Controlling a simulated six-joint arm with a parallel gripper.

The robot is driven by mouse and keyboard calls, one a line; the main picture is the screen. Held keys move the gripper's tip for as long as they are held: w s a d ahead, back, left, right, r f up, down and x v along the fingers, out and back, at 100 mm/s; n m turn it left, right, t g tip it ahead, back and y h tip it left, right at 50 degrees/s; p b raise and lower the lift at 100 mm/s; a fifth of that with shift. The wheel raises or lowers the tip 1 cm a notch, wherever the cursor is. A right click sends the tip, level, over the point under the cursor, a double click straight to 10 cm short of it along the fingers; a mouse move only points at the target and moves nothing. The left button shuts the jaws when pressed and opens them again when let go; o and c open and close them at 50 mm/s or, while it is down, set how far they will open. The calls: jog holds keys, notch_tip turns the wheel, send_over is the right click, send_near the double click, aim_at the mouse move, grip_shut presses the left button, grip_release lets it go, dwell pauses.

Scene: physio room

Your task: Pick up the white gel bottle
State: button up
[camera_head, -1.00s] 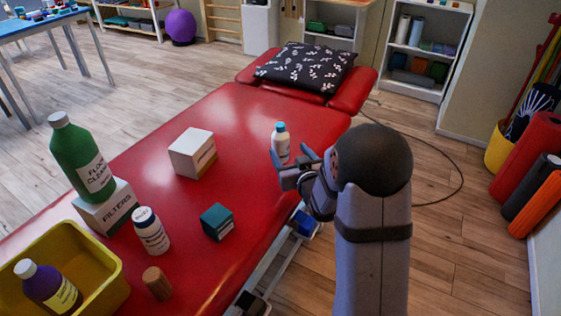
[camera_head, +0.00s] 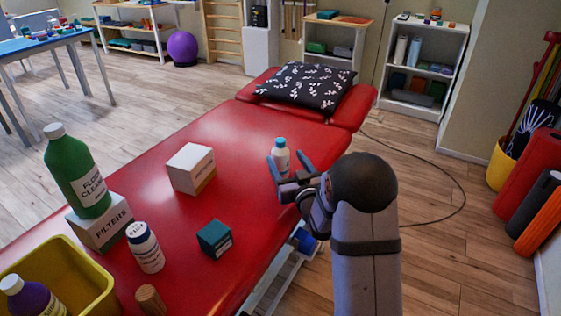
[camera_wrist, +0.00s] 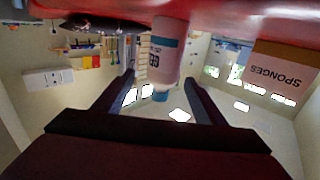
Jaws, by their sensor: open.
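The white gel bottle (camera_head: 281,157) with a blue cap stands upright on the red treatment table (camera_head: 240,133). In the wrist view the bottle (camera_wrist: 168,50) appears upside down, with a blue band and part of its label showing. My gripper (camera_head: 288,176) is open at table level, its fingers pointing at the bottle. In the wrist view the two fingers of my gripper (camera_wrist: 160,98) lie to either side of the bottle's line, with the bottle in or just beyond the gap. I cannot tell whether either finger touches it.
A sponges box (camera_wrist: 285,72) shows as a white carton (camera_head: 191,168) left of the bottle. A teal box (camera_head: 214,239), a white pill bottle (camera_head: 145,247), a green cleaner bottle (camera_head: 77,172) and a yellow bin (camera_head: 97,304) stand nearer. A patterned pillow (camera_head: 305,84) lies at the far end.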

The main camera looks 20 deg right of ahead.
aim_at(283, 156)
jog(key=shift+w+a, duration=0.2)
jog(key=shift+w, duration=1)
jog(key=shift+w+a, duration=0.2)
jog(key=shift+w, duration=0.95)
jog(key=shift+c, duration=0.6)
jog(key=shift+r, duration=0.1)
jog(key=c, duration=1.2)
jog(key=shift+c, duration=0.2)
jog(key=shift+r, duration=0.15)
notch_tip(283, 156, up, 10)
jog(key=shift+f+p, duration=0.1)
jog(key=shift+p, duration=0.45)
